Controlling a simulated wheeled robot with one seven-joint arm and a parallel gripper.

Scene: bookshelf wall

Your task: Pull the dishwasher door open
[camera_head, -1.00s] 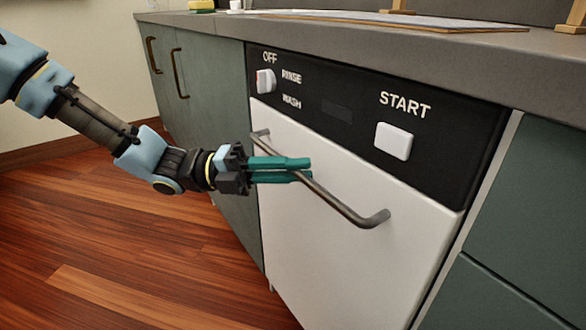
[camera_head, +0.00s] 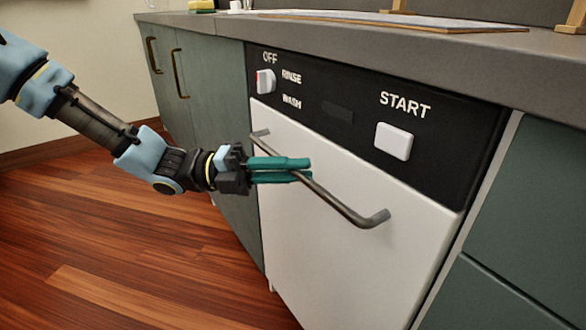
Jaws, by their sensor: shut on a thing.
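The dishwasher door (camera_head: 300,255) is a white panel below a black control panel. It looks shut, upright and in line with the cabinet fronts. A grey bar handle (camera_head: 345,209) runs across the upper part of the door, sloping down to the right in the picture. My gripper (camera_head: 297,169) reaches in from the left. Its teal fingers are shut on the handle, left of the bar's middle. The fingers hide the short stretch of bar between them.
The black control panel (camera_head: 345,130) carries a dial (camera_head: 266,81) and a white start button (camera_head: 393,141). A grey countertop (camera_head: 330,45) overhangs above. Green cabinets (camera_head: 215,100) stand on both sides. The wooden floor (camera_head: 120,250) in front is clear.

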